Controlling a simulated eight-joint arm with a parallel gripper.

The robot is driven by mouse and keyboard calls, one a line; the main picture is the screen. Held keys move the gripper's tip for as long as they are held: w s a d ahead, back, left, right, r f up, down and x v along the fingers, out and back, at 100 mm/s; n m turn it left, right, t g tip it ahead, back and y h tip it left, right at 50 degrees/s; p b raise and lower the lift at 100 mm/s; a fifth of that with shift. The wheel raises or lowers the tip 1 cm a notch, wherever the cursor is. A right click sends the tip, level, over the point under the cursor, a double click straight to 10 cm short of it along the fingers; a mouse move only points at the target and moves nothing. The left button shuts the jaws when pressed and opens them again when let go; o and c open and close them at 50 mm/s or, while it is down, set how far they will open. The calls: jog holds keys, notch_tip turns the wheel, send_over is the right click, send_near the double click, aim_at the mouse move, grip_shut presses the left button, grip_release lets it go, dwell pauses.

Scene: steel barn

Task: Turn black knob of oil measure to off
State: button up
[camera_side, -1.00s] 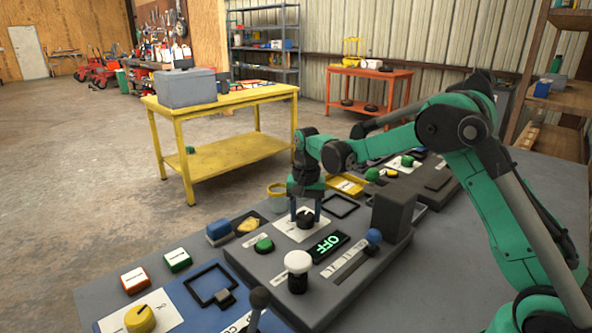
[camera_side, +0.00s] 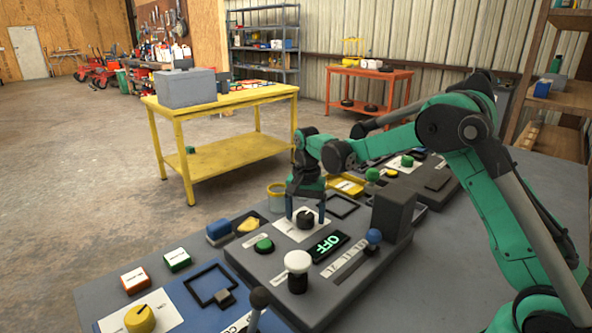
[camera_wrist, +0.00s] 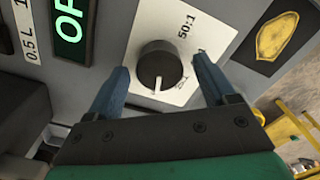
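The black knob (camera_side: 305,218) stands on a white label plate on the grey panel. In the wrist view the same knob (camera_wrist: 154,62) has a white pointer line aimed at the picture's bottom, near a partly readable label. A "50:1" label is printed beside it. My gripper (camera_side: 305,217) is open above the plate, one finger on each side of the knob. In the wrist view the blue fingers of my gripper (camera_wrist: 160,68) are apart, with gaps to the knob. The display (camera_side: 329,246) reads "OFF" in green.
On the grey panel are a green button (camera_side: 263,244), a white-topped knob (camera_side: 297,264) and a blue-balled slider (camera_side: 373,237). A dark block (camera_side: 393,213) rises to the right of the gripper. A blue panel with a yellow knob (camera_side: 140,319) is at front left.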

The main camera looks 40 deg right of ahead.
aim_at(306, 215)
jog(key=shift+r, duration=2.85)
jog(key=shift+s+a+r, duration=0.1)
jog(key=shift+s+r, duration=0.05)
jog(key=s+a+r+n+t, duration=0.1)
jog(key=s+a+n+t, duration=0.2)
jog(key=s, duration=0.4)
jog(key=s+a+r+n+t, duration=0.2)
jog(key=s+a+n+t, duration=0.2)
jog(key=s+n, duration=0.4)
jog(key=shift+a+r, duration=0.2)
jog(key=shift+a, duration=0.5)
